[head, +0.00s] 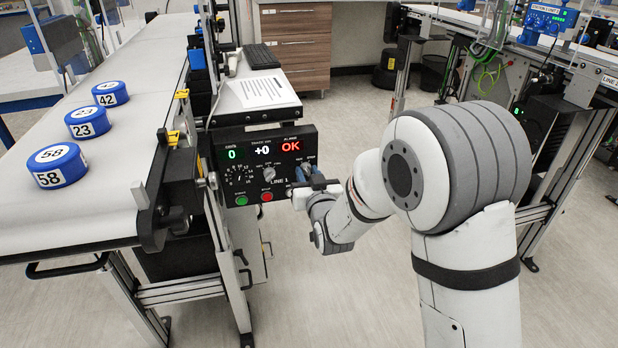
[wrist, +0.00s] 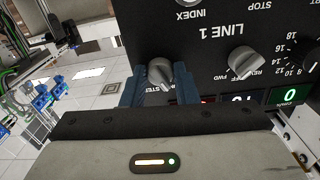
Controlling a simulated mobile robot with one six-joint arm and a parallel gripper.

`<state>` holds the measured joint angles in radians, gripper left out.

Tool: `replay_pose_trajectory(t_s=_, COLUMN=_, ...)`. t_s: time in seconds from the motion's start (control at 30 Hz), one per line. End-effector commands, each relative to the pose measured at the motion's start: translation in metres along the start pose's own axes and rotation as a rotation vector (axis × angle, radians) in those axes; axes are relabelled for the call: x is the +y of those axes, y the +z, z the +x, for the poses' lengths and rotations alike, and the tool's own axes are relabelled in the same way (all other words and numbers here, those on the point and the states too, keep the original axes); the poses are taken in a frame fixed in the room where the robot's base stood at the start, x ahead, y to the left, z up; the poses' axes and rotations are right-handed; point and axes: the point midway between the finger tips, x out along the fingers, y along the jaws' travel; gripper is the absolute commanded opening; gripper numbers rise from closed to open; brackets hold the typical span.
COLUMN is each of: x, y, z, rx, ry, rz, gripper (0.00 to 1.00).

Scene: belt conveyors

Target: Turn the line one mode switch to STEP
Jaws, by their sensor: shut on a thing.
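The line one control panel (head: 262,160) hangs at the end of the left conveyor. Its displays read 0, +0 and a red OK. The wrist view shows it upside down, with LINE 1 lettering. The mode switch, a grey knob (wrist: 160,72), sits between the two blue fingers of my gripper (wrist: 160,84), which is shut on it. The knob's ridge looks slightly tilted in that view. Lettering beside it is partly covered by the fingers, so its setting is unclear. In the head view my gripper (head: 306,176) is at the panel's right side and hides the switch.
A second knob (wrist: 245,61) marked REV OFF FWD is beside the switch. Green (head: 241,200) and red (head: 267,197) buttons sit low on the panel. Blue pucks (head: 87,121) numbered 58, 23 and 42 lie on the belt (head: 100,180). Open floor lies below the panel.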

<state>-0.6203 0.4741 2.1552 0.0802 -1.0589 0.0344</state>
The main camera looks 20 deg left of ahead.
Motion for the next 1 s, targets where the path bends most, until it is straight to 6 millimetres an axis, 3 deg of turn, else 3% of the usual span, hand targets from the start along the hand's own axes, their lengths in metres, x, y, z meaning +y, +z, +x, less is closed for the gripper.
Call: replay_pose_trajectory(t_s=1.0, x=0.0004, y=0.0010, z=0.0006, rx=0.006, ry=0.000, rz=0.842, gripper=0.04)
